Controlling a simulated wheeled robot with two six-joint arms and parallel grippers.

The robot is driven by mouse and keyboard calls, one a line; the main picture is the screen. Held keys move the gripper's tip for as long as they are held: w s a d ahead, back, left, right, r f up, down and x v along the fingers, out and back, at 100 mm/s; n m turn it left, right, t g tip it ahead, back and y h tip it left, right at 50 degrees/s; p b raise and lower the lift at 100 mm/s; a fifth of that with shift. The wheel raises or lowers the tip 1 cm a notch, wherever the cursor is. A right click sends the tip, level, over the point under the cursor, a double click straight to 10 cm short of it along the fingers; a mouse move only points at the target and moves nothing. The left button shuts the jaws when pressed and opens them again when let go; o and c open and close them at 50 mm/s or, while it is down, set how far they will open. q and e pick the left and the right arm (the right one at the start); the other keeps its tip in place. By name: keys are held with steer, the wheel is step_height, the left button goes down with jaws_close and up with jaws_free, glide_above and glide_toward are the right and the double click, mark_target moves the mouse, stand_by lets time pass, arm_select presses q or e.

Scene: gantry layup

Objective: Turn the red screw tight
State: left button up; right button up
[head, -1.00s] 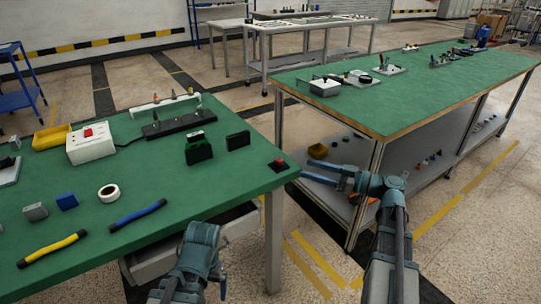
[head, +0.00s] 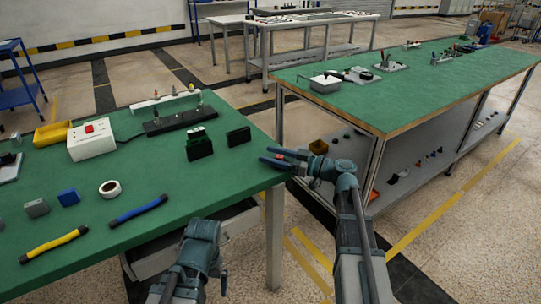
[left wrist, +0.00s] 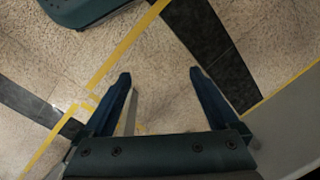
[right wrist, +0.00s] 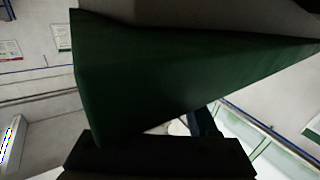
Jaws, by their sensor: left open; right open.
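The red screw (head: 280,157) shows as a small red spot at the near right corner of the left green table; its dark base is mostly hidden. My right gripper (head: 272,156) is open, with its fingers around or just over the red spot in the head view. I cannot tell whether they touch it. In the right wrist view one dark finger shows against a large dark green surface, and the screw cannot be made out. My left gripper (left wrist: 160,75) is open and empty above the bare floor, in front of the left table.
The left green table (head: 170,178) holds a white box with a red button (head: 91,139), a black rail (head: 180,120), dark blocks (head: 199,145), a tape roll (head: 110,188) and blue and yellow handles. A second green table (head: 430,88) stands right, with an aisle between.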

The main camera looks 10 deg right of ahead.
steer(key=shift+w+a, duration=0.15)
steer(key=shift+a, duration=0.1)
jaws_close()
